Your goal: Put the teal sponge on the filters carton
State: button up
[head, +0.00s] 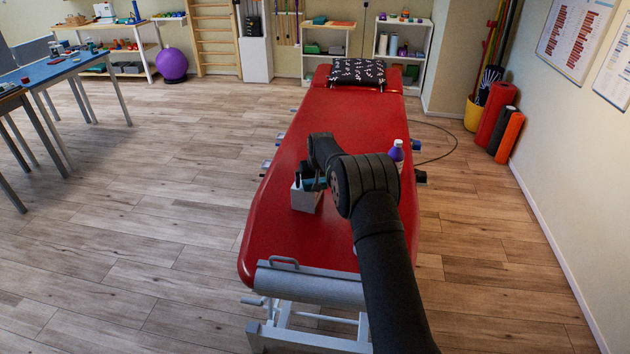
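A white carton (304,200) stands on the red treatment table, left of my arm; I cannot read its label, and it may be the filters carton. A small teal piece (318,184), likely the teal sponge, shows at the carton's top, mostly hidden by my gripper. My gripper (310,184) is right at the carton's top, by the teal piece. The fingers are dark and too small to tell whether they are open or shut on it. I cannot tell whether the teal piece rests on the carton or is held just above it.
The red treatment table (290,238) has bare room in front of the carton and beyond my arm. A black patterned pillow (358,71) lies at the far end.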

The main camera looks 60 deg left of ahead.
jog(key=v, duration=1.2)
jog(key=shift+r, duration=0.15)
jog(key=x, duration=1.2)
jog(key=shift+r, duration=1.45)
